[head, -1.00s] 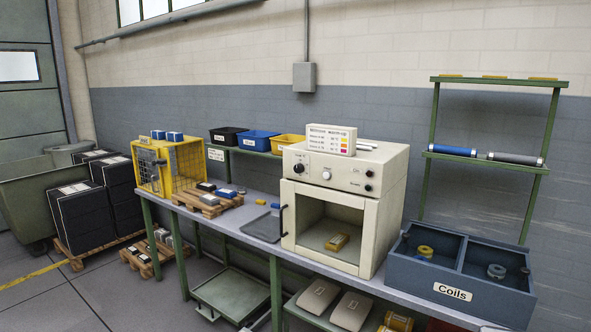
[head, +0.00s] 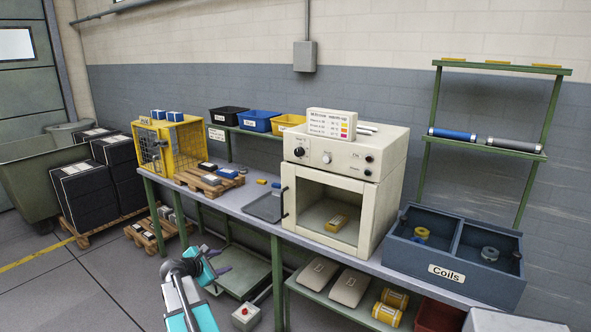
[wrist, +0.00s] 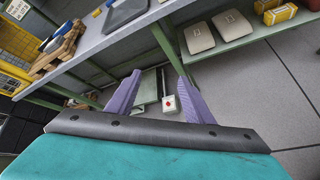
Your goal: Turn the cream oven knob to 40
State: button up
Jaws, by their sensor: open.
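The cream oven (head: 391,200) stands on the workbench in the head view, its front facing me. Its upper panel has a dark knob (head: 299,151) at the left and a paler knob (head: 326,157) beside it. The scale marks are too small to read. My gripper (head: 216,258) is in front of the bench, low and left of the oven, well away from the knobs. In the wrist view its two purple fingers (wrist: 158,84) are spread with nothing between them.
A card with coloured rows (head: 330,122) stands on the oven. A dark handle (head: 285,202) and tray (head: 265,207) are left of the chamber. A blue-grey Coils bin (head: 408,262) is at the right. A grey box with a red button (head: 244,315) is below the bench.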

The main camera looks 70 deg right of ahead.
jog(key=s+d+r+n+h, duration=0.1)
jog(key=s+d+r, duration=0.1)
jog(key=d+r, duration=0.25)
jog(key=s+d+r+g+h+p, duration=0.1)
jog(key=s+d+r, duration=0.15)
jog(key=r, duration=0.35)
jog(key=s+d+r+n+h, duration=0.1)
jog(key=d+r, duration=0.3)
jog(key=r, duration=0.1)
jog(key=n+g+h+p, duration=0.1)
jog(key=n+g+h, duration=0.1)
jog(key=h, duration=0.1)
send_near(298, 153)
jog(key=w+a, duration=0.1)
jog(key=a, duration=0.4)
jog(key=shift+w+a+r, duration=0.15)
jog(key=shift+w, duration=0.05)
jog(key=shift+s+d+p, duration=0.45)
jog(key=shift+d+p, duration=0.25)
jog(key=shift+d, duration=1.55)
jog(key=shift+s+d+p, duration=0.45)
jog(key=shift+d+p, duration=0.3)
jog(key=shift+d, duration=1.55)
jog(key=shift+s+d+p, duration=0.45)
jog(key=shift+d+p, duration=0.25)
jog(key=shift+d, duration=1.55)
jog(key=c, duration=1)
jog(key=shift+c, duration=0.2)
